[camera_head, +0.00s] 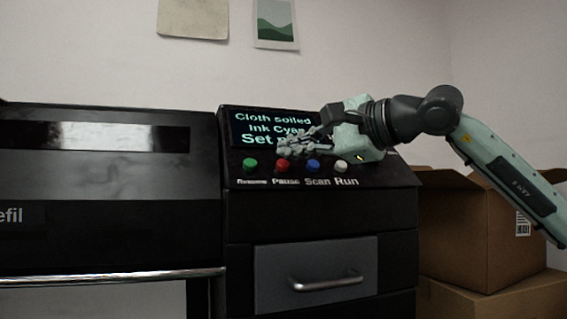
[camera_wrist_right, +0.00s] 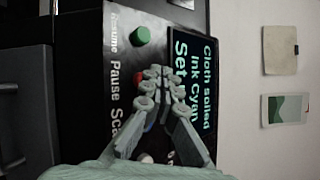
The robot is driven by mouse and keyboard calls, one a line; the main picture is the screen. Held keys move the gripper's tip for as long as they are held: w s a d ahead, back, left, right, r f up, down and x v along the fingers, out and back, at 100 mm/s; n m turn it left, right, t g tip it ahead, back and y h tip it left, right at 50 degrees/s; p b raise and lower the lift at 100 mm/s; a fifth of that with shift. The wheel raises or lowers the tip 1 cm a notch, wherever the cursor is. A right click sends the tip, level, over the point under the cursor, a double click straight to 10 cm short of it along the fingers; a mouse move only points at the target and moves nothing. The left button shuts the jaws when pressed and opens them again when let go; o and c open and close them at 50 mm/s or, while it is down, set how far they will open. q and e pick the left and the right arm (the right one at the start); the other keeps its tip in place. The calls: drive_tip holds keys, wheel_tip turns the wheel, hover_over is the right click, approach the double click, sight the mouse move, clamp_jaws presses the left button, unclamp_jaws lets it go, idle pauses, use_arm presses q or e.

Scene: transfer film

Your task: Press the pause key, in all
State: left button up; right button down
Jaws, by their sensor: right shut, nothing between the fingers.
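The red pause key (camera_head: 282,166) is on the sloped black panel, above the label "Pause", between the green key (camera_head: 250,165) and the blue key (camera_head: 313,166). My right gripper (camera_head: 286,150) comes in from the right, shut and empty, with its fingertips just above the red key in the picture. In the right wrist view the fingertips (camera_wrist_right: 155,88) cover most of the red key (camera_wrist_right: 139,77); only its edge shows. I cannot tell whether they touch it. My left gripper is not in view.
A white key (camera_head: 341,167) sits above "Run". The screen (camera_head: 262,128) reads "Cloth soiled", "Ink Cyan" and "Set", partly hidden by my gripper. A drawer with a handle (camera_head: 328,284) is below. Cardboard boxes (camera_head: 470,235) stand at right under my arm.

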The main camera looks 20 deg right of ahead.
drive_tip(key=shift+f, duration=0.1)
idle(0.4)
drive_tip(key=shift+w+f, duration=0.2)
drive_tip(key=shift+w, duration=0.1)
drive_tip(key=shift+w+f+b, duration=0.35)
drive_tip(key=shift+b, duration=0.1)
idle(0.7)
drive_tip(key=shift+r, duration=0.1)
drive_tip(key=shift+s+r, duration=0.55)
drive_tip(key=shift+s, duration=0.1)
drive_tip(key=s+r+p, duration=0.2)
drive_tip(key=s+r, duration=0.1)
drive_tip(key=shift+s+r, duration=0.25)
idle(0.4)
idle(0.7)
